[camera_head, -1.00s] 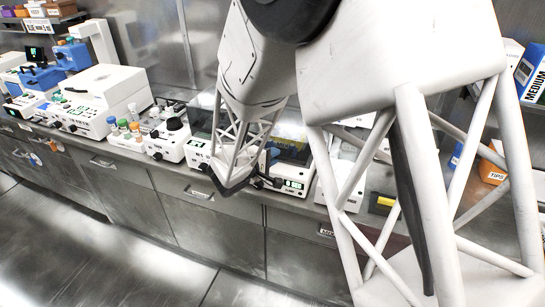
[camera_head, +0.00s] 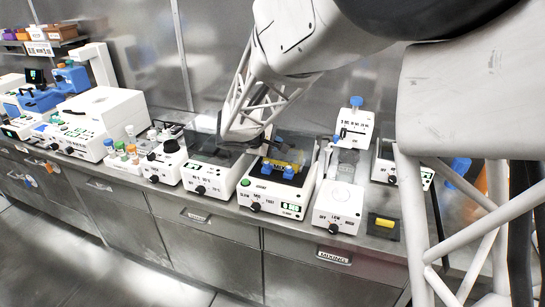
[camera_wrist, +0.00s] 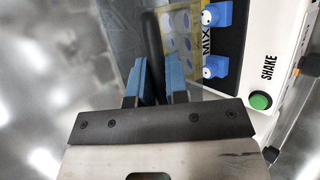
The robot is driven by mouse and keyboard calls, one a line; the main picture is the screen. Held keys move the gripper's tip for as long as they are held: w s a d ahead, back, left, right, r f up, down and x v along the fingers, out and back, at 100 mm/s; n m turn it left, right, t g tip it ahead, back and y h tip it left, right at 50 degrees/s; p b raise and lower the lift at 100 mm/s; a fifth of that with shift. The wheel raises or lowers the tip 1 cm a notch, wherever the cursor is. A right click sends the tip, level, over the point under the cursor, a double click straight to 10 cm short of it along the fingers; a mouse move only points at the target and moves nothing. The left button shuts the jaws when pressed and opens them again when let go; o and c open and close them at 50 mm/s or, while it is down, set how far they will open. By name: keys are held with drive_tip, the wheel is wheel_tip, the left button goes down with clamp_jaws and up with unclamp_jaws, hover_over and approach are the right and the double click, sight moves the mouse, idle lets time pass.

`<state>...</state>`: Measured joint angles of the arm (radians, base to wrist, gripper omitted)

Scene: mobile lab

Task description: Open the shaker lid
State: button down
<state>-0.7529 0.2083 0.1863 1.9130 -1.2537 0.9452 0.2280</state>
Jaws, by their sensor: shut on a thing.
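The shaker (camera_head: 276,208) is a white box with a green button, a speed dial and a green display, in the middle of the bench. Its dark platform with blue clamps (camera_head: 270,166) and a yellow-labelled plate (camera_head: 288,155) shows in the head view. In the wrist view, my gripper (camera_wrist: 153,72) has its blue fingers shut on a black bar (camera_wrist: 152,40), the lid handle. The see-through lid (camera_wrist: 105,45) is beside it; its exact angle is hard to tell. In the head view my gripper (camera_head: 244,136) is above the shaker's left rear side, fingers hidden.
A white device with a dark top (camera_head: 208,174) stands close on the left. A steel wall backs the bench. My arm covers the right side.

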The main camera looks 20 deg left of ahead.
drive_tip(key=w+r+g, duration=0.1)
drive_tip(key=w+r, duration=0.1)
drive_tip(key=w+r+g, duration=0.2)
drive_tip(key=w, duration=0.1)
drive_tip(key=w+r+n+g, duration=0.1)
drive_tip(key=w, duration=0.2)
drive_tip(key=shift+r+g+y, duration=0.3)
drive_tip(key=shift+r, duration=0.1)
drive_tip(key=w+r+n+g, duration=0.1)
drive_tip(key=w+g, duration=0.4)
drive_tip(key=w, duration=0.7)
drive_tip(key=shift+r+g, duration=0.3)
drive_tip(key=shift+r, duration=0.15)
drive_tip(key=c, duration=1.1)
unclamp_jaws()
drive_tip(key=shift+c, duration=0.2)
drive_tip(key=shift+r, duration=0.15)
drive_tip(key=v, duration=0.7)
drive_tip(key=shift+r, duration=0.3)
drive_tip(key=shift+a, duration=0.15)
